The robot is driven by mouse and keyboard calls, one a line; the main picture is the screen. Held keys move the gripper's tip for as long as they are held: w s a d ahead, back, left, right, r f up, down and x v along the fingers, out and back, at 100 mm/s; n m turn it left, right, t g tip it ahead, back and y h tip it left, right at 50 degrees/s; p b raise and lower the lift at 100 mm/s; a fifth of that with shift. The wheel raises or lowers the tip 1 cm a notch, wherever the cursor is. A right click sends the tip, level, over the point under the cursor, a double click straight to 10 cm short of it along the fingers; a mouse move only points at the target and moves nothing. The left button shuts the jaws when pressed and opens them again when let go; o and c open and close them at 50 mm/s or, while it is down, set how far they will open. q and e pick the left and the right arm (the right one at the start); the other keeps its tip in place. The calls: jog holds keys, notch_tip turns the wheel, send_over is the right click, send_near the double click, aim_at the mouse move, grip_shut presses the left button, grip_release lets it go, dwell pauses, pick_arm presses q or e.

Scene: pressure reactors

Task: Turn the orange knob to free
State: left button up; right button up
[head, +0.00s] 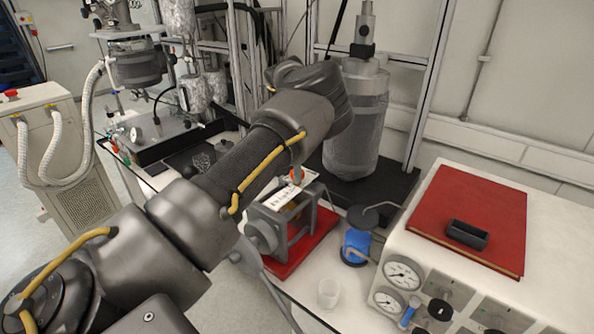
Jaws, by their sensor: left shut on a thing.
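The orange knob (297,174) shows as a small patch of orange above a white label plate, at the top of a grey framed device. My left arm comes in from the lower left and bends down at the wrist above the device. My left gripper (295,164) is mostly hidden behind my own forearm. Its end is at the orange knob and is shut on it. The knob's pointer and setting cannot be made out. My right gripper is not in view.
The device stands on a red base (318,238). A gauge cabinet with a red book (470,212) is at the right. A wrapped cylinder (356,130) stands behind.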

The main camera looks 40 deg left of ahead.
pick_arm(q)
jog(key=m+p, duration=0.1)
jog(key=m, duration=0.2)
jog(key=shift+r, duration=0.15)
jog(key=shift+m+p, duration=0.6)
jog(key=shift+m, duration=0.8)
jog(key=o, duration=1)
jog(key=shift+d, duration=0.1)
jog(key=shift+c, duration=0.2)
notch_tip(320, 180, up, 11)
jog(key=b, duration=0.1)
jog(key=shift+f, duration=0.2)
